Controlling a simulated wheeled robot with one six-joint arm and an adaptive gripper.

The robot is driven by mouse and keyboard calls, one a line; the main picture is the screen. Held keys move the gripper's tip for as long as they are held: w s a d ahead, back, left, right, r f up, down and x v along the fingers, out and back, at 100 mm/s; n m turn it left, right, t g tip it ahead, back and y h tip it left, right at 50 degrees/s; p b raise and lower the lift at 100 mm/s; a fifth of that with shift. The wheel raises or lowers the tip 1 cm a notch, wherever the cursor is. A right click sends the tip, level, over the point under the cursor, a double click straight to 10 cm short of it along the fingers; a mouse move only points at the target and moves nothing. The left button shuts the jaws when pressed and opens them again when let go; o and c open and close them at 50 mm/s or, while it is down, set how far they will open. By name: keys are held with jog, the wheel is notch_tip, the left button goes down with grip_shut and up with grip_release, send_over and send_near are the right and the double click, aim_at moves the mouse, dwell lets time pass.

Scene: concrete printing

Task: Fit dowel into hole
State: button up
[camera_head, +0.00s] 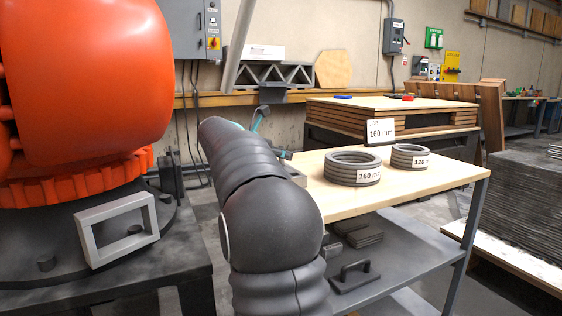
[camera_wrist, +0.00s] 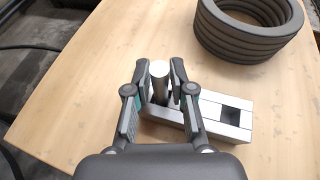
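A grey metal dowel (camera_wrist: 160,74) stands roughly upright between the two fingers of my gripper (camera_wrist: 162,78) in the wrist view. The fingers are close against it on both sides, so my gripper looks shut on it. A light metal block (camera_wrist: 214,120) lies on the wooden table top just below the fingers, with an open square hole (camera_wrist: 237,104) at its right end. The dowel is over or at the block's left part; its lower end is hidden, so I cannot tell whether it sits in the block. In the head view my arm hides most of this.
Dark stacked rings labelled 160 mm (camera_head: 352,168) stand on the table top (camera_head: 420,183), with a smaller stack labelled 120 (camera_head: 409,156) to the right. A lower shelf (camera_head: 385,262) holds dark plates. A large orange machine (camera_head: 80,75) stands at left.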

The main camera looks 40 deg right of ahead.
grip_shut()
